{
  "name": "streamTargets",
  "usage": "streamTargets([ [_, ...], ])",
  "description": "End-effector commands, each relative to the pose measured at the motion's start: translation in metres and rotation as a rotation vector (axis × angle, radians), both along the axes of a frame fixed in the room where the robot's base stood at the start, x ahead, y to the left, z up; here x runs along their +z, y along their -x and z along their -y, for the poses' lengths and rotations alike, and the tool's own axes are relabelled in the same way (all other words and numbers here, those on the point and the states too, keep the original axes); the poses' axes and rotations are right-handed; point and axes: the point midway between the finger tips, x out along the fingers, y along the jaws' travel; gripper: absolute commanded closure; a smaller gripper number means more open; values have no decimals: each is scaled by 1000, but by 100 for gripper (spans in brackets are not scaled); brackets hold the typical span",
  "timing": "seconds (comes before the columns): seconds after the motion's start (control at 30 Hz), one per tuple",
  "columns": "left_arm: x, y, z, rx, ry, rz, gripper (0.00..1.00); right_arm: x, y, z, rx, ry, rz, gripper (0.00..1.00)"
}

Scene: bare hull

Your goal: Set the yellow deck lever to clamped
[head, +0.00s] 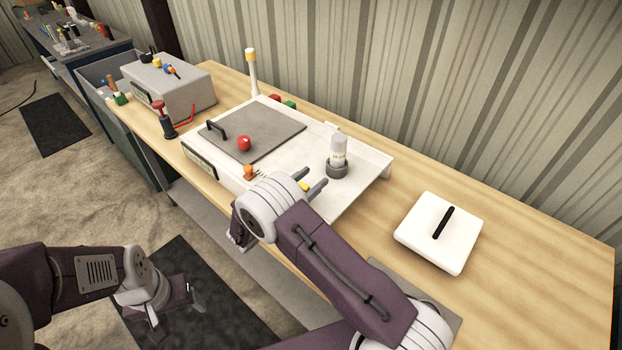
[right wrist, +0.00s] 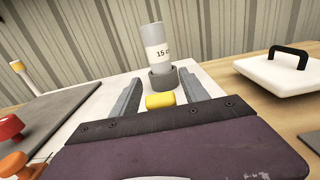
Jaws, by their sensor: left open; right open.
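The yellow deck lever's rounded grip (head: 305,187) shows at the front right of the white deck (head: 350,185). In the right wrist view the yellow grip (right wrist: 160,101) lies between the two grey fingers, close to the palm edge. My right gripper (head: 312,177) is open around it; I cannot see whether either finger touches it. The lever's base and the marks for its positions are hidden by my gripper. My left gripper (head: 172,308) is open and empty, low over the floor mat, away from the bench.
A labelled bottle (head: 338,152) stands in a dark ring just beyond my right fingers. A red knob (head: 244,143), an orange knob (head: 249,172) and a yellow-topped post (head: 252,70) are to the left. A white handled lid (head: 440,232) lies right on the bench (head: 520,270).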

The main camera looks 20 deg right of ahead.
Motion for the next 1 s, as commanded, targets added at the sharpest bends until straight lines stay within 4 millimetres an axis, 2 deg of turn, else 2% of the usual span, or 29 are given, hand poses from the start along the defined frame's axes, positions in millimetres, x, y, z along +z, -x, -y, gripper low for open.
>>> streamTargets([
  [0.03,0,0,0,0,0,0,32,0,0,0,0,0,0,56],
  [0.2,0,0,0,0,0,0,32,0,0,0,0,0,0,100],
  [1.0,0,0,0,0,0,0,32,0,0,0,0,1,1,100],
])
